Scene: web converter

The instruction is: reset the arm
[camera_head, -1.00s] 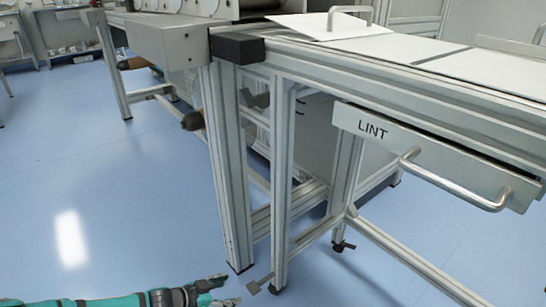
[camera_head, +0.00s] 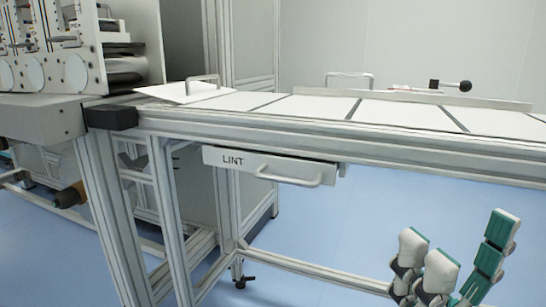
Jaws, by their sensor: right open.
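My right gripper (camera_head: 457,246) shows at the bottom right, with teal and pale grey fingers pointing up. Its fingers are spread apart and nothing is between them. It is in front of the blue floor, below the long bench and to the right of the LINT drawer, apart from both in the picture. The rest of my right arm is out of the frame. My left gripper is not in view.
The white LINT drawer (camera_head: 222,160) with its bar handle (camera_head: 290,180) hangs under the metal-framed bench (camera_head: 330,134). A machine (camera_head: 70,65) stands at the left. White panels cover the bench top. Open floor (camera_head: 350,225) shows beneath the bench.

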